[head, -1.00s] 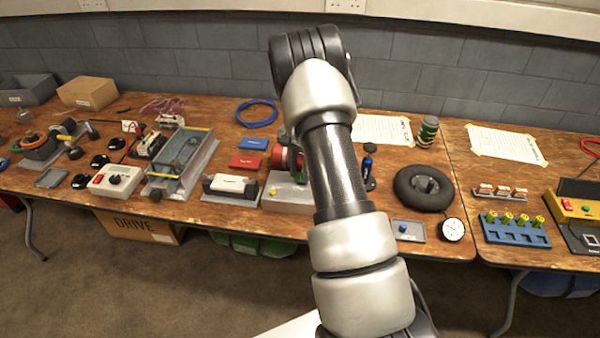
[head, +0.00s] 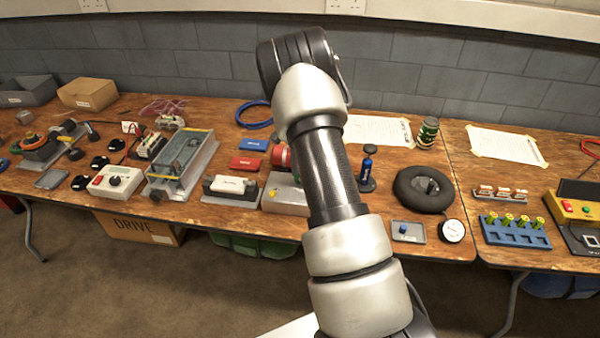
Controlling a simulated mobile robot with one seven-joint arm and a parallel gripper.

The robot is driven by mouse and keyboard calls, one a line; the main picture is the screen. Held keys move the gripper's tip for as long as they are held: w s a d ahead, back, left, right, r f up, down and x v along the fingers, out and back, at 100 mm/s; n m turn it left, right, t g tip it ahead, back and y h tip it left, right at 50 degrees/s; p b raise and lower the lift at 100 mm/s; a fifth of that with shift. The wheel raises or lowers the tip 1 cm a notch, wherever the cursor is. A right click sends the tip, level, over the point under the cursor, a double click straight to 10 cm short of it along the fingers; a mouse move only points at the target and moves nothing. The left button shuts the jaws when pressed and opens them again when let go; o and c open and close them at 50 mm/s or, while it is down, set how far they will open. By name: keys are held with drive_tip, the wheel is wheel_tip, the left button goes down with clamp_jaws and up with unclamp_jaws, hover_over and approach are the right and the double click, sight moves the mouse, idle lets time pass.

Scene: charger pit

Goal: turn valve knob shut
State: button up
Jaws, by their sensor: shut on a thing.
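My arm rises through the middle of the head view and bends at the top. My gripper does not show; the arm hides what is behind it. A red round part (head: 281,156), which may be the valve knob, shows at the left edge of my arm, above a grey block (head: 284,199). My arm covers the right side of both. I cannot tell from this view how far the knob is turned or whether the gripper touches it.
A white-and-black unit (head: 232,187) and red (head: 245,163) and blue (head: 253,144) boxes are left of the block. A blue-topped bottle (head: 367,165) and black ring (head: 424,188) are right of my arm. Brown table (head: 225,215) shows in front.

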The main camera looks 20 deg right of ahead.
drive_tip(key=o, duration=1)
drive_tip(key=shift+o, duration=0.2)
wheel_tip(320, 180, up, 17)
drive_tip(key=p, duration=0.1)
drive_tip(key=shift+r, duration=0.2)
